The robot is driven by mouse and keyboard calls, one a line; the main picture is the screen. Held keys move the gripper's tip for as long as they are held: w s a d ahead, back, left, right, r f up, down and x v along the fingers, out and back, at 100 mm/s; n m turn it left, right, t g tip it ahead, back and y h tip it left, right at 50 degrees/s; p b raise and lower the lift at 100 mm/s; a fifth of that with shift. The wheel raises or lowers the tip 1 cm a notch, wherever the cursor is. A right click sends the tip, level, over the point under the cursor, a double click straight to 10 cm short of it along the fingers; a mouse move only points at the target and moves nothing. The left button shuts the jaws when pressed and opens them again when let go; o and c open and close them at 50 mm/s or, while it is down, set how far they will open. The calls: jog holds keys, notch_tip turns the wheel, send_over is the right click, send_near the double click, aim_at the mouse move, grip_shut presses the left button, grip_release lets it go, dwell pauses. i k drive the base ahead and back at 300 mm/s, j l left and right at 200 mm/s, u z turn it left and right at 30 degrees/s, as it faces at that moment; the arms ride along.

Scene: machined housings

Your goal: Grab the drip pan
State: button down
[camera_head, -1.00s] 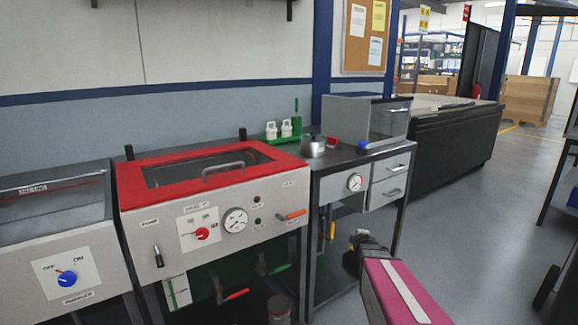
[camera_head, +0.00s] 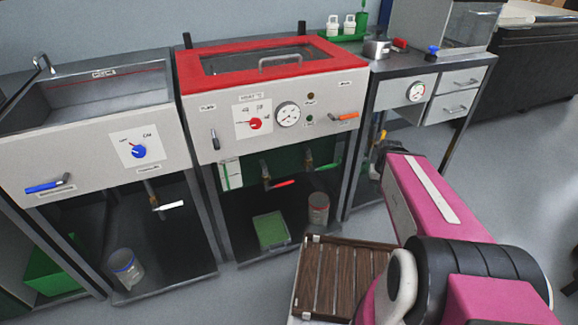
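A shallow tray (camera_head: 271,230) with a pale rim and a green inside lies on the dark lower shelf under the red-lidded machine; it looks like the drip pan. It sits left of a grey can and below the red-handled valve. My pink arm reaches in from the lower right. The dark end of the arm, where my gripper (camera_head: 379,158) is, shows small and partly hidden behind the pink link, right of and apart from the tray. Its fingers cannot be made out.
The red-lidded machine (camera_head: 265,105) overhangs the shelf. A red-handled valve (camera_head: 279,183) hangs above the tray, and a grey can (camera_head: 318,208) stands to its right. A glass jar (camera_head: 125,268) stands on the left shelf. A slatted wooden deck (camera_head: 343,278) is in front.

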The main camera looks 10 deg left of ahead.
aim_at(272, 231)
jog(key=u, duration=1.3)
jog(key=k+l, duration=0.1)
jog(key=l, duration=0.4)
jog(key=k+l, duration=0.1)
jog(key=l, duration=0.4)
jog(key=k+l, duration=0.1)
jog(key=l, duration=0.45)
jog(key=k+l+z, duration=0.1)
jog(key=l, duration=0.4)
